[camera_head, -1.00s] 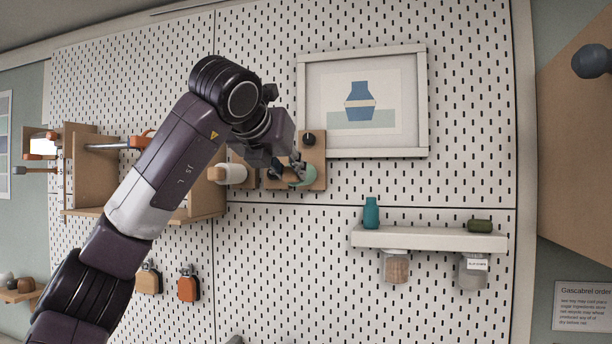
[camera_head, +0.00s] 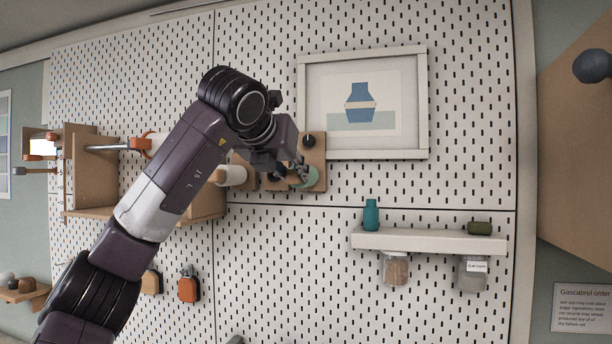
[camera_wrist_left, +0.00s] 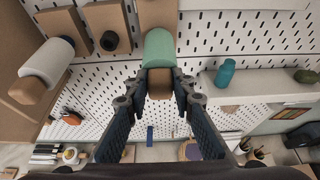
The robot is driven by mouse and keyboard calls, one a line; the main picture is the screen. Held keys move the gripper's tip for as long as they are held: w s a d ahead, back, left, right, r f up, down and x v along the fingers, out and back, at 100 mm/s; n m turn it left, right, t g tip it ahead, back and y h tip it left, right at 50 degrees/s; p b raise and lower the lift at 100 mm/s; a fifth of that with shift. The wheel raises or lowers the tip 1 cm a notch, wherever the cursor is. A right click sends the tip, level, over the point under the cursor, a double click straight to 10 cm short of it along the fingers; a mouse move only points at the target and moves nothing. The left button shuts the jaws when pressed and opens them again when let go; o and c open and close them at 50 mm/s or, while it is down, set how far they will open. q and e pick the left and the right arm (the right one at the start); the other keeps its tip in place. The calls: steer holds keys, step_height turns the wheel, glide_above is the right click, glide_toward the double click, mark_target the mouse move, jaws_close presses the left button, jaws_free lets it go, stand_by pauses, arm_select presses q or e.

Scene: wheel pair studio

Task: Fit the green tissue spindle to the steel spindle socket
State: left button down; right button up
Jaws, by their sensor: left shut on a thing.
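The green tissue spindle (camera_head: 310,178) is a pale green cylinder in front of the pegboard. In the left wrist view, the green spindle (camera_wrist_left: 160,47) has a brown lower end (camera_wrist_left: 160,83) between the fingers. My left gripper (camera_head: 299,174) is shut on it. A wooden board (camera_head: 317,154) behind it carries a dark round knob (camera_head: 308,140). In the left wrist view, a dark round fitting (camera_wrist_left: 109,41) sits on a wooden board left of the spindle. I cannot tell which fitting is the steel spindle socket. The contact between spindle and board is hidden. My right gripper is not in view.
A white roll (camera_head: 232,175) on a wooden mount is close to the left of my gripper. A framed picture (camera_head: 422,100) hangs above right. A white shelf (camera_head: 430,239) with a teal bottle (camera_head: 371,214) is below right. Bare pegboard lies between.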

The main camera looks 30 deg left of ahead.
arm_select(q)
steer(key=c, duration=1.6)
jaws_free()
steer(key=shift+s, duration=0.1)
steer(key=v, duration=1.2)
